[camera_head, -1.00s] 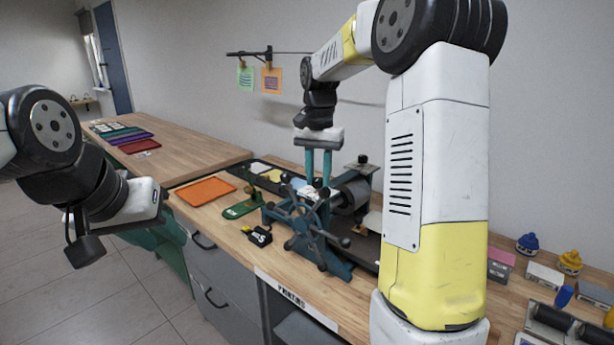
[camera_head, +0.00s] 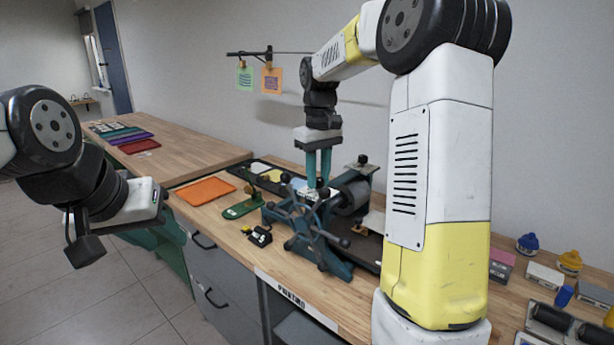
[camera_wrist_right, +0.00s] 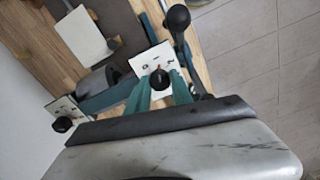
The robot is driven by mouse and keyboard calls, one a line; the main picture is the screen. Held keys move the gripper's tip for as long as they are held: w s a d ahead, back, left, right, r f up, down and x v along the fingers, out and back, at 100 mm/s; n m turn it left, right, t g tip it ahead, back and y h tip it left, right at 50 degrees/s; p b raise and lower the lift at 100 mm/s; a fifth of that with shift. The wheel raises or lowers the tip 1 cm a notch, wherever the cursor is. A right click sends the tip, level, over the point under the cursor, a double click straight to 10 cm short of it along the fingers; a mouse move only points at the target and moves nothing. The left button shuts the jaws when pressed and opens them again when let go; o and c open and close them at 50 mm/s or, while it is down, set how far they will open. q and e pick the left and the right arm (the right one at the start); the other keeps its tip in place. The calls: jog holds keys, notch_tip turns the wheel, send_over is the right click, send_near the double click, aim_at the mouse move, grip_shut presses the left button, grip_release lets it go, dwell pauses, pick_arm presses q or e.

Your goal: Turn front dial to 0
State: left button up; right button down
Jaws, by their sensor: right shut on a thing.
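The teal printing press (camera_head: 335,262) with its spoked wheel (camera_head: 303,222) stands on the wooden bench. In the right wrist view, the front dial (camera_wrist_right: 160,79) is a black knob on a white marked plate (camera_wrist_right: 146,62); its pointer setting is too small to read. My right gripper (camera_head: 318,186) points down at the press; in the wrist view its teal fingers (camera_wrist_right: 161,84) are shut on that knob. A second black knob (camera_wrist_right: 62,124) sits on another white plate to the lower left, untouched.
An orange tray (camera_head: 205,191) and a green board (camera_head: 242,208) lie left of the press. A small black-and-yellow item (camera_head: 260,236) lies by the bench front. Blue (camera_head: 527,243) and yellow (camera_head: 570,262) pots stand at right. Two cards hang on the wall rail.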

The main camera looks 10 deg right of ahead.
aim_at(318, 179)
jog(key=n, duration=0.5)
jog(key=shift+n, duration=0.3)
jog(key=n, duration=0.5)
jog(key=shift+n, duration=0.4)
jog(key=c, duration=1.1)
grip_release()
notch_tip(318, 179, up, 8)
jog(key=shift+f, duration=0.15)
